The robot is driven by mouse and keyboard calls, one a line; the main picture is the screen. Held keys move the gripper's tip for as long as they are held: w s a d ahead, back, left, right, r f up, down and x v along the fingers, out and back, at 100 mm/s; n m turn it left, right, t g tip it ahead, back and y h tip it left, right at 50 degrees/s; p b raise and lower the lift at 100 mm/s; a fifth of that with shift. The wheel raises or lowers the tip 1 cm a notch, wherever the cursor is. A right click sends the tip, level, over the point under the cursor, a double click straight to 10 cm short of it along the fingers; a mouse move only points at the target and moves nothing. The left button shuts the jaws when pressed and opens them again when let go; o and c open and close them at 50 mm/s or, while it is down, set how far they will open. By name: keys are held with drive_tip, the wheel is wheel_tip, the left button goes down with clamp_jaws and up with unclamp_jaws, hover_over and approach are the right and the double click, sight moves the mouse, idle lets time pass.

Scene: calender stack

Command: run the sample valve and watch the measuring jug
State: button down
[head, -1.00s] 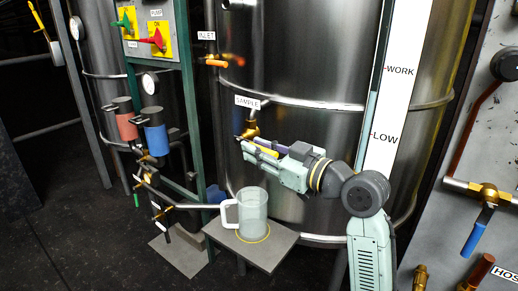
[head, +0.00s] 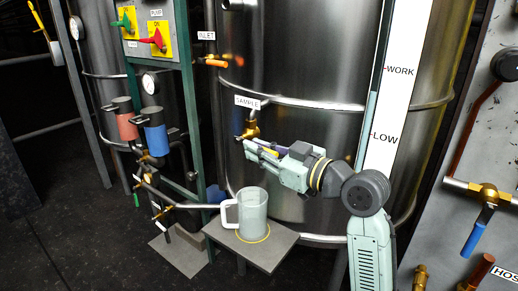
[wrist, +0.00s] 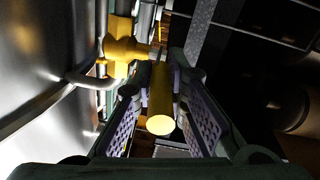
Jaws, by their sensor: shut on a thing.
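The sample valve (head: 252,131) is a brass fitting on the tank wall under the SAMPLE label (head: 247,102). Its brass body (wrist: 122,50) shows at the upper left of the wrist view. My gripper (head: 256,150) is shut on the valve's yellow handle (wrist: 160,100), which lies between the two finger pads in the wrist view. The fingers mostly hide the handle in the head view. The measuring jug (head: 253,211), pale and translucent with a handle on its left, stands upright below my gripper. I see no clear liquid level in it and no stream.
The jug stands on a grey shelf (head: 268,258) inside a yellow ring mark. The steel tank (head: 300,75) is close behind my gripper. A blue-handled valve (head: 472,238) is at far right.

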sight(239, 138)
drive_tip(key=shift+a+r+g+h+p, duration=0.2)
drive_tip(key=shift+r+g+h+p, duration=0.9)
drive_tip(key=shift+p, duration=1.05)
drive_tip(key=shift+w+a+r+g+h+p, duration=0.15)
drive_tip(key=shift+r+g+h+p, duration=0.4)
drive_tip(key=shift+h+p, duration=0.55)
drive_tip(key=shift+g+p, duration=0.35)
drive_tip(key=shift+p, duration=0.5)
drive_tip(key=shift+w+a, duration=0.1)
drive_tip(key=c, duration=1.6)
unclamp_jaws()
drive_tip(key=v, duration=1.2)
drive_tip(key=shift+a+r, duration=0.2)
drive_tip(key=shift+r, duration=0.05)
